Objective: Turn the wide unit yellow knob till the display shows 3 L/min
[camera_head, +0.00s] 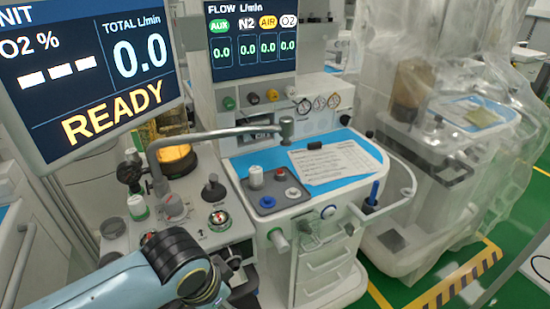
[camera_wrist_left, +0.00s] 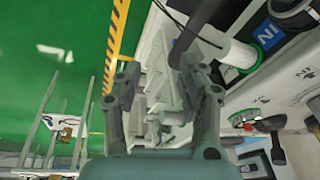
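A yellow knob (camera_head: 272,95) sits in a row under the FLOW display (camera_head: 252,40), between a black knob (camera_head: 253,98) and a white knob (camera_head: 290,91); a green knob (camera_head: 228,103) is at the row's left end. That display reads 0.0 under AUX, N2, AIR and O2. A larger display (camera_head: 90,75) at the left reads total 0.0 L/min and READY. My left arm enters the head view at the bottom left, its gripper unseen there. In the left wrist view my left gripper (camera_wrist_left: 162,92) has its fingers spread, with nothing seen held. My right gripper is not in view.
A grey bent tube arm (camera_head: 215,133) crosses above the left cart's knobs. A paper sheet (camera_head: 335,160) lies on the blue mat. A plastic-covered cart (camera_head: 440,150) stands at the right. A white cylinder (camera_wrist_left: 238,53) is near the gripper in the wrist view.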

